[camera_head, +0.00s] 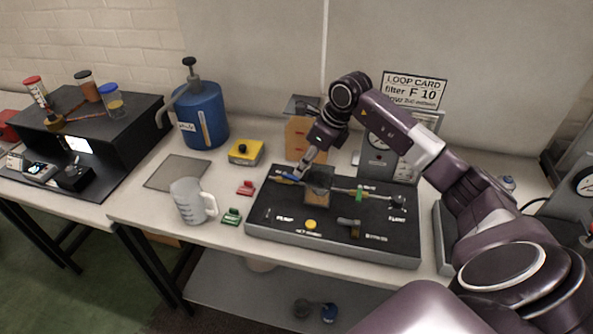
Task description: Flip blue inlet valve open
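The blue inlet valve handle (290,178) is a small blue lever at the back left of the dark panel (285,230). My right gripper (303,170) reaches down from the upper right, with its fingertips at or just above the right end of the blue handle. I cannot tell whether they touch it, or whether the fingers are open or shut. A brownish block (318,188) sits on the panel just right of the handle, on a line with a green fitting (359,194). My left gripper is not in view.
A yellow box with a black knob (246,152), a blue pump container (203,115) and a clear jug (192,203) stand left of the panel. Red (245,188) and green (231,217) clips lie beside it. A gauge unit (378,155) and loop card (413,90) stand behind.

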